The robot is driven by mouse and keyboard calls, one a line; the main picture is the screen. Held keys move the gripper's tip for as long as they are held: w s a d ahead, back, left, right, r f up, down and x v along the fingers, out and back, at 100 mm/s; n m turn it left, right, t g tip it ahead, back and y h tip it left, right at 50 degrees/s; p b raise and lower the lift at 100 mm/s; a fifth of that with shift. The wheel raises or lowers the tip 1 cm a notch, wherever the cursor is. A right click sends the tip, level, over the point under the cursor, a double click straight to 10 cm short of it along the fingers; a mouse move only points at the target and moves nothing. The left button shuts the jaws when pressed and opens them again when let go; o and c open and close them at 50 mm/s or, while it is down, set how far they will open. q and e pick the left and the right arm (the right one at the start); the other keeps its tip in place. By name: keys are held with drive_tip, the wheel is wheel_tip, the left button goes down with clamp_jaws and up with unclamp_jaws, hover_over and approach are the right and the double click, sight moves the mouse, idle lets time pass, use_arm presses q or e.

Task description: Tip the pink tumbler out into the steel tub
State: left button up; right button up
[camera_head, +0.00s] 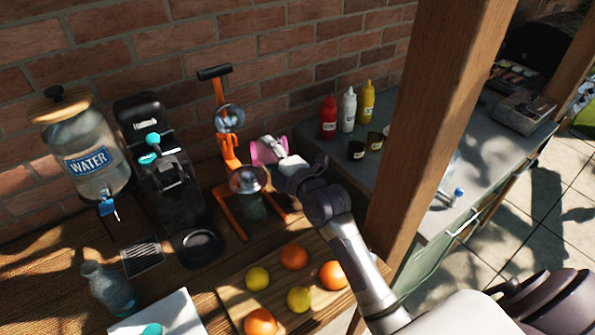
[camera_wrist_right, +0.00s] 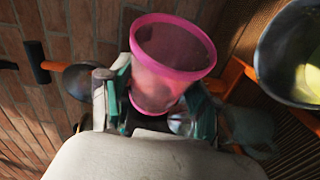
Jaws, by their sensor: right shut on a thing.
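The pink tumbler (camera_head: 258,152) is held in the air near the brick wall, just right of the orange press. In the right wrist view the tumbler (camera_wrist_right: 166,88) sits between the two finger pads, its open mouth showing. In the head view it looks tilted. I cannot tell whether anything is inside. My right gripper (camera_head: 274,146) is shut on it; it also shows in the wrist view (camera_wrist_right: 158,100). A round grey metal vessel (camera_wrist_right: 262,58) with something yellow-green inside is at the right of the wrist view. I cannot tell whether it is the steel tub. My left gripper is not in view.
The orange press (camera_head: 228,150) stands close to the tumbler. Left are a black coffee machine (camera_head: 165,190) and a water dispenser (camera_head: 88,150). A board (camera_head: 232,297) with several fruits lies in front. A wooden post (camera_head: 425,120) rises right of my arm; sauce bottles (camera_head: 348,110) stand behind.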

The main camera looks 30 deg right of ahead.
sight(252, 151)
drive_tip(key=r+n+p, duration=0.1)
drive_tip(key=p, duration=0.2)
drive_tip(key=a+n+g+h+p, duration=0.1)
drive_tip(key=n+p, duration=0.1)
drive_tip(key=p, duration=0.1)
drive_tip(key=a+r+n+g+p, duration=0.1)
drive_tip(key=n+p, duration=0.1)
drive_tip(key=p, duration=0.1)
drive_tip(key=shift+w+a+r+h, duration=0.15)
drive_tip(key=shift+w+r+h, duration=0.15)
drive_tip(key=shift+h, duration=0.1)
drive_tip(key=shift+f+n+h+p, duration=0.3)
drive_tip(key=shift+f+n+p, duration=0.05)
drive_tip(key=shift+n, duration=0.15)
drive_tip(key=shift+r+n+g, duration=0.3)
drive_tip(key=shift+n, duration=0.2)
drive_tip(key=shift+w+a+f+n+h, duration=0.15)
drive_tip(key=shift+a+n+h, duration=0.3)
drive_tip(key=shift+n+h, duration=0.4)
drive_tip(key=shift+a+n+g+h, duration=0.35)
drive_tip(key=shift+n+g, duration=0.05)
drive_tip(key=shift+n, duration=0.05)
drive_tip(key=shift+w+a+f+n+h, duration=0.1)
drive_tip(key=shift+a+f+n+h, duration=0.2)
drive_tip(key=shift+a+f+n, duration=0.15)
wheel_tip(252, 151, up, 18)
drive_tip(key=a+n+h, duration=0.1)
drive_tip(key=n, duration=0.1)
drive_tip(key=shift+a+g+h, duration=0.15)
drive_tip(key=shift+g+h, duration=0.25)
